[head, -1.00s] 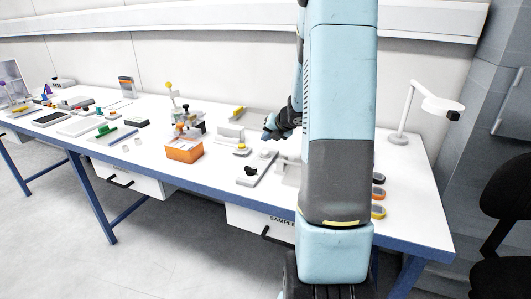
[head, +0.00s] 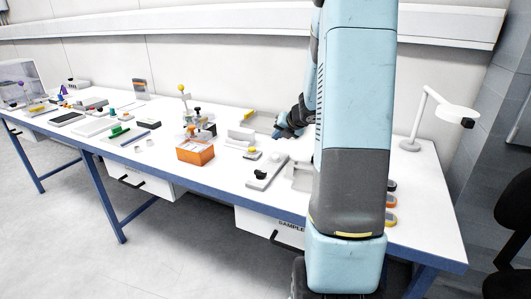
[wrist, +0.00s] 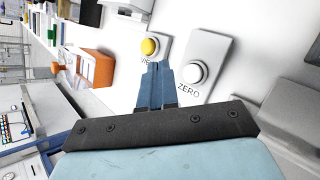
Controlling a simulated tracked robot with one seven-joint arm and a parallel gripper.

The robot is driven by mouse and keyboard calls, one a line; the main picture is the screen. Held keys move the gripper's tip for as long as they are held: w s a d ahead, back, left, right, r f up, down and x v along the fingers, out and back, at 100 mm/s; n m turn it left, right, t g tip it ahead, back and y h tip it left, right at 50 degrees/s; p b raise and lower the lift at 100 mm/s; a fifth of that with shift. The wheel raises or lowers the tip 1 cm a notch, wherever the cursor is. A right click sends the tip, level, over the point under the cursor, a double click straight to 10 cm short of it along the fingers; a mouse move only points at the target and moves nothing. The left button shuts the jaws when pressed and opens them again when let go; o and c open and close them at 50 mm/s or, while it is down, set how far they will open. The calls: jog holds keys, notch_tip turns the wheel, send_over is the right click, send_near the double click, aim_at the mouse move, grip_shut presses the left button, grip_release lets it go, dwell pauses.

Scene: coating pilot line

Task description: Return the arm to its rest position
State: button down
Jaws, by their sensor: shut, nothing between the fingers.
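My gripper (wrist: 157,84) shows in the wrist view with its two blue fingers together, shut and empty. It is above the white bench, close to a grey unit with a white button marked ZERO (wrist: 208,52) and a smaller unit with a yellow button (wrist: 149,47). In the head view my gripper (head: 277,136) shows small beside my upright light-blue arm, over the back part of the bench (head: 222,183). My arm hides part of the bench's right side.
An orange box (head: 195,154) stands at the bench's front edge. A white lamp (head: 410,145) stands at the right end. Several coloured-ended items lie right of my arm. A dark chair (head: 510,205) is at far right. Floor in front is clear.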

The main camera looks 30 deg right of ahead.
jog(key=s+a+r+n+g+y, duration=0.1)
jog(key=s+a+r+n, duration=0.6)
jog(key=a+n, duration=0.35)
jog(key=s+a+r+n+g+y, duration=0.1)
jog(key=s+a+r+n+g, duration=0.1)
jog(key=s+a+r+n, duration=0.65)
jog(key=s+a+n+h, duration=0.2)
jog(key=s+n+h, duration=0.2)
jog(key=s+n, duration=1.3)
jog(key=n, duration=0.6)
jog(key=shift+s+r, duration=0.3)
jog(key=shift+r, duration=0.05)
jog(key=c, duration=1.8)
grip_release()
